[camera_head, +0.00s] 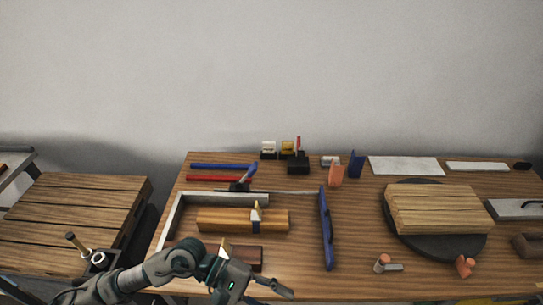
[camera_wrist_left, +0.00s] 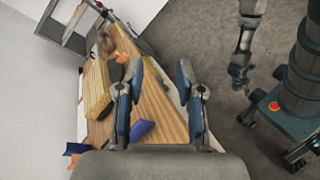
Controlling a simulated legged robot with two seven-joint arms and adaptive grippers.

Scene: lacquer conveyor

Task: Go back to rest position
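My left arm comes in from the lower left in the head view. My left gripper (camera_head: 272,287) is over the front edge of the workbench (camera_head: 350,277), in front of the grey-framed tray. In the left wrist view the two fingers of my left gripper (camera_wrist_left: 157,80) stand well apart with nothing between them. My right arm does not show in the head view. In the left wrist view, a grey arm that looks like my right one hangs at the upper right over the floor; its gripper end (camera_wrist_left: 238,76) is too small to read.
A grey-framed tray (camera_head: 174,217) holds a wooden block (camera_head: 215,220). A blue panel (camera_head: 326,230) stands at its right. A wooden board (camera_head: 435,205) lies on a dark round plate (camera_head: 403,238). Small pegs (camera_head: 382,263) lie near the front. A slatted table (camera_head: 80,205) stands left.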

